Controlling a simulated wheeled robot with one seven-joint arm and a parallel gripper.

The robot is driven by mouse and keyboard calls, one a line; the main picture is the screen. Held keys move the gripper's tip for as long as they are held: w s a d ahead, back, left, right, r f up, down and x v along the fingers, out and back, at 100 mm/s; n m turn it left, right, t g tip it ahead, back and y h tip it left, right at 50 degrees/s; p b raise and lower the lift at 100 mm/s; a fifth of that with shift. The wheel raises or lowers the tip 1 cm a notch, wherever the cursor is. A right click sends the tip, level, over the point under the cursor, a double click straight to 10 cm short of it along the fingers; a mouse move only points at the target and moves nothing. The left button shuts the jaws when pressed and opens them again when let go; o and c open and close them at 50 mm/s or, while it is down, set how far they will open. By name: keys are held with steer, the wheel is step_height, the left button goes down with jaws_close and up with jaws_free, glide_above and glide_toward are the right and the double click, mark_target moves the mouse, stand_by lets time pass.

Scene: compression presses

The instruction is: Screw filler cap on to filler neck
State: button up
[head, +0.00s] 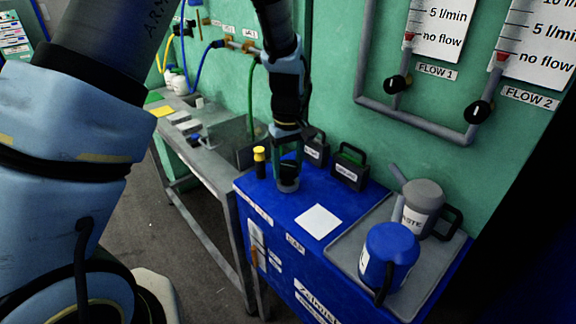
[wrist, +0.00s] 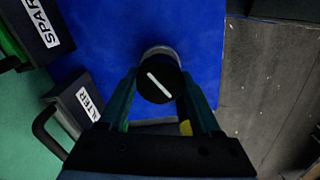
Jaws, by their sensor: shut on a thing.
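My gripper (head: 288,165) points straight down over the blue cabinet top (head: 258,199). In the wrist view its two green fingers (wrist: 159,82) are shut on a round black filler cap (wrist: 157,88) with a white bar across its top. The grey filler neck (head: 288,185) stands up from the blue top directly below the fingers. It shows as a grey rim (wrist: 160,51) behind the cap in the wrist view. The cap sits at or just above the neck; I cannot tell whether they touch. The cap is largely hidden in the head view.
A yellow-topped black post (head: 260,160) stands close left of the neck. Two dark labelled boxes (head: 349,168) stand behind at right. A white sheet (head: 318,221) lies in front. A grey tray (head: 349,248) holds a blue jug (head: 388,255) and a grey jug (head: 422,207).

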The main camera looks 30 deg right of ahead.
mark_target(288, 165)
steer(key=shift+f+b, duration=0.5)
steer(key=shift+f, duration=0.3)
steer(key=o, duration=1.6)
steer(key=shift+c, duration=0.2)
step_height(288, 165, up, 11)
steer(key=b, duration=0.2)
steer(key=shift+f+b, duration=0.1)
steer(key=shift+b, duration=0.2)
